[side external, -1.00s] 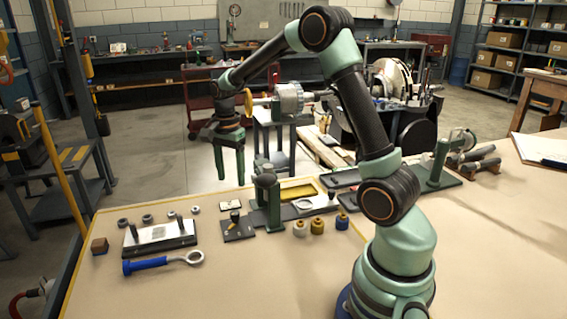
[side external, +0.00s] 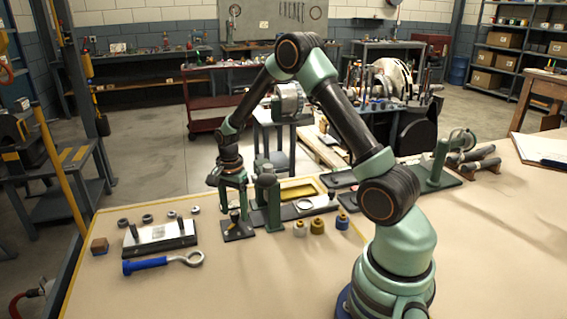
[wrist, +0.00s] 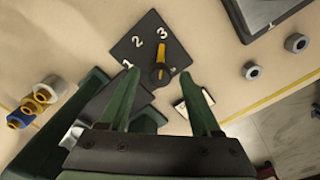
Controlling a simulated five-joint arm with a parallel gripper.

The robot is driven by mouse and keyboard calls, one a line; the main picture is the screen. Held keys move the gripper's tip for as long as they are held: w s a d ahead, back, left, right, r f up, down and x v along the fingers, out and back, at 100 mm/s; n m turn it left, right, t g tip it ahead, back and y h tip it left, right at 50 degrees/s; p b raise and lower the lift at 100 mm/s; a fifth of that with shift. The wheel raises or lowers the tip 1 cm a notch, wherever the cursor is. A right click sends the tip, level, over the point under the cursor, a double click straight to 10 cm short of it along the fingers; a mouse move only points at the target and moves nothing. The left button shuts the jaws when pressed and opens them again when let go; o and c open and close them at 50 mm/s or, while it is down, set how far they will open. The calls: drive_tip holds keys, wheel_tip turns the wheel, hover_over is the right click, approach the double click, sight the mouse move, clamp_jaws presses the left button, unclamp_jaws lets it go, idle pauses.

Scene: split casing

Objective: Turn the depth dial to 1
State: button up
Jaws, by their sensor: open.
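The depth dial (wrist: 145,50) is a dark square plate with white numbers 1, 2 and 3 and a round dark knob carrying a yellow pointer (wrist: 161,54). The pointer is aimed at the 3. The dial plate also shows in the side view (side external: 238,232), flat on the table. My gripper (wrist: 159,73) is open and empty, with one finger on each side of the knob in the wrist view. In the side view my gripper (side external: 234,208) hangs just over the dial. I cannot tell whether either finger touches the knob.
A green post (side external: 267,200) stands close to the right of my gripper. A metal block with pins (side external: 160,237) and a blue-handled eye tool (side external: 148,264) lie to the left. Several small bushings (side external: 317,227) stand at the right. The front of the table is clear.

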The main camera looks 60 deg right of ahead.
sight(234, 212)
clamp_jaws()
drive_tip(key=shift+n, duration=2.3)
unclamp_jaws()
drive_tip(key=shift+r, duration=0.1)
wheel_tip(234, 212, up, 12)
